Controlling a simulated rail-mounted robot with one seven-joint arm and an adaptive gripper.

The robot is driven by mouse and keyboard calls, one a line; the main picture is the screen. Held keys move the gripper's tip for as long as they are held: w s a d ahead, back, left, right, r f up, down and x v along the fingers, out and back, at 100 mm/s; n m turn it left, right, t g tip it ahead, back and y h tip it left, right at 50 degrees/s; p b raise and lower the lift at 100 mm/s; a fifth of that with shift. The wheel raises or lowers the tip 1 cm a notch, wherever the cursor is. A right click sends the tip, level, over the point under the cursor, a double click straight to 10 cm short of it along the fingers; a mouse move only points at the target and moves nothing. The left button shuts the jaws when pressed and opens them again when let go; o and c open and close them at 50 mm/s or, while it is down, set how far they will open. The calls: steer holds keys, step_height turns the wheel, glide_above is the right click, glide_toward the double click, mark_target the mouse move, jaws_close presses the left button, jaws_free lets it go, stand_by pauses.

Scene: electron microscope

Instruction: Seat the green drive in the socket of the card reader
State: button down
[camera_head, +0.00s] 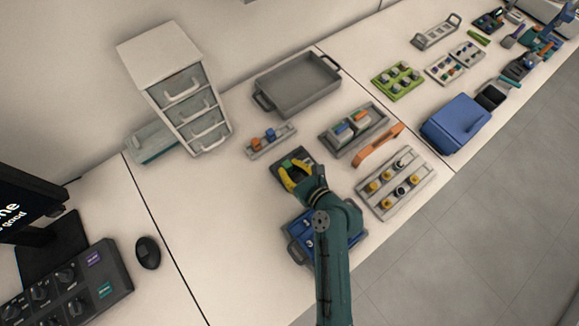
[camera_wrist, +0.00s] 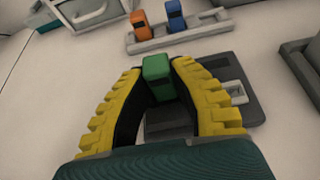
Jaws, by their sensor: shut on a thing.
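The green drive (camera_wrist: 158,72) stands roughly upright between the yellow fingers of my gripper (camera_wrist: 160,85) in the wrist view. My gripper is shut on it.
A light rack (camera_head: 271,142) behind the reader holds an orange drive (camera_wrist: 142,25) and a blue drive (camera_wrist: 175,15). A grey tray (camera_head: 300,85) lies farther back. A grey tray with coloured blocks (camera_head: 330,139) and an orange handle (camera_head: 378,147) lie to the right. A blue bin (camera_head: 298,246) is close in front.

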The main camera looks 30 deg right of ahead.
steer(key=shift+f, duration=0.5)
stand_by(0.4)
steer(key=c, duration=0.9)
jaws_free()
steer(key=v, duration=1.2)
